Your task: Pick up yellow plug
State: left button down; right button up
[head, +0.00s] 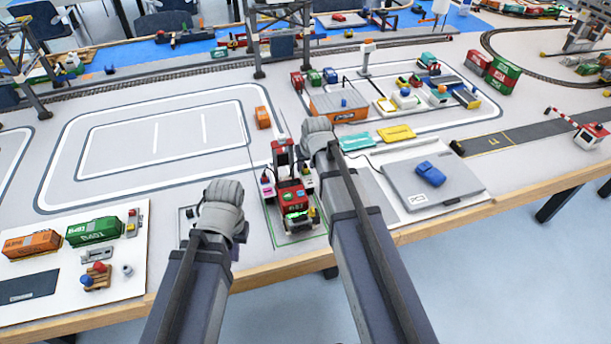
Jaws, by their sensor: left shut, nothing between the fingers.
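I cannot make out a yellow plug for certain. A small yellow part (314,214) shows at the lower right of a red machine (291,194) near the table's front edge. My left gripper (222,192) is shut and empty, left of the red machine and over a small pale panel (187,214). My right gripper (317,130) is beyond and right of the red machine, left of a teal tile (355,142) and a yellow tile (396,133). Its fingers are too small and blurred to tell open from shut.
A white board (139,262) with train wagons lies at the left front. Open white table lies inside the track outline (110,150). An orange container (262,117) stands beyond the red machine.

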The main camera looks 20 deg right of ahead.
pick_arm(q)
jog(key=shift+f, duration=0.1)
pick_arm(e)
grip_shut()
dwell(0.5)
